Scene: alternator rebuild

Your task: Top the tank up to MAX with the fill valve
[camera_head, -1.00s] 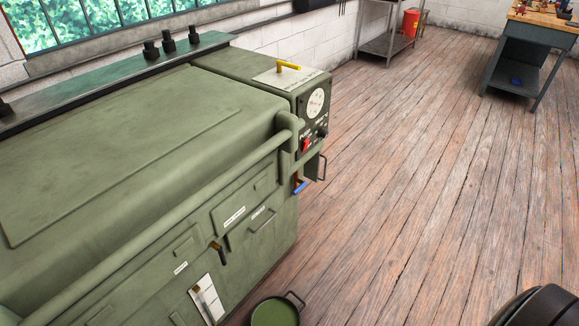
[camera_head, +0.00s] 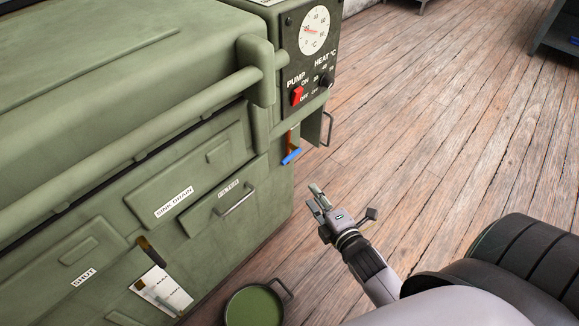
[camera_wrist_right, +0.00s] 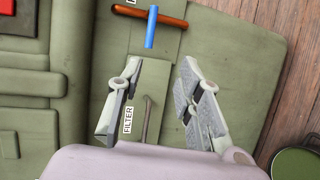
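The green tank cabinet (camera_head: 120,130) fills the left of the head view. A blue-handled valve (camera_head: 291,156) on a reddish-brown pipe sits low at its right end, below the control panel. In the right wrist view the blue handle (camera_wrist_right: 152,27) crosses the pipe, ahead of my fingertips. A white level gauge plate (camera_head: 162,293) is low on the cabinet front; its liquid level is too small to read. My right gripper (camera_head: 316,197) is open and empty, to the lower right of the valve and apart from it. It also shows in the right wrist view (camera_wrist_right: 160,72). My left gripper is not in view.
The panel has a dial (camera_head: 314,31), a red pump switch (camera_head: 297,96) and a heat knob (camera_head: 326,80). A filter drawer handle (camera_head: 234,203) sticks out of the front. A green bucket (camera_head: 254,305) stands on the floor.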

